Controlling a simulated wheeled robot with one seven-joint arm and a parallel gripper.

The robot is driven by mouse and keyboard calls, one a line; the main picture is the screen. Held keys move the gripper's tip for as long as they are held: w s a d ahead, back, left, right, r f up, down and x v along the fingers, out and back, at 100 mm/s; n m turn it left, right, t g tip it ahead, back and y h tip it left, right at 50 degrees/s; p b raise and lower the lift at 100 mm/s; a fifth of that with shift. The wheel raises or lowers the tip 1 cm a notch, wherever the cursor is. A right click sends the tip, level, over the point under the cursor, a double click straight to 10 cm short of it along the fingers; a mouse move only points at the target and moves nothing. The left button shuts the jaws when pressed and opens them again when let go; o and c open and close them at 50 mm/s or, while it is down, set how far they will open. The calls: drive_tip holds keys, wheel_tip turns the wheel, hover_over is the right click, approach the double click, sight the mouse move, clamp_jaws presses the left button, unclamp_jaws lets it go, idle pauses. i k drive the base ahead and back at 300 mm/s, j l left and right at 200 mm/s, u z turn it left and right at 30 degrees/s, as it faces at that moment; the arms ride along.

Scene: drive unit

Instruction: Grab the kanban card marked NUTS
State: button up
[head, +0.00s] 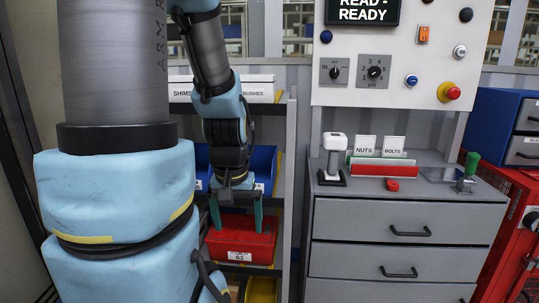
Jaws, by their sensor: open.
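The kanban card marked NUTS (364,146) is white and stands upright at the left end of a red holder (384,170) on top of the grey drawer cabinet. A second white card marked BOLTS (393,147) stands just right of it. My gripper (236,217) points down with its two greenish fingers apart and empty. It is in front of the shelf rack, left of the cabinet and lower in the picture than the card, well apart from it. The lower part of the NUTS card is hidden by the holder.
A white-topped device (334,152) stands on the cabinet just left of the cards. A red knob (393,185) lies in front of the holder, and a green-handled lever (470,168) is at right. Red bin (240,243) and blue bin (262,160) sit behind my gripper. The control panel (395,50) rises above.

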sight(365, 146)
drive_tip(key=l+u, duration=0.15)
drive_tip(key=u, duration=0.55)
drive_tip(key=l+u, duration=0.2)
drive_tip(key=l, duration=0.15)
drive_tip(key=k+l+u, duration=0.25)
drive_tip(key=l+u, duration=0.2)
drive_tip(key=l, duration=0.25)
drive_tip(key=k+l+u, duration=0.25)
drive_tip(key=i+l, duration=0.05)
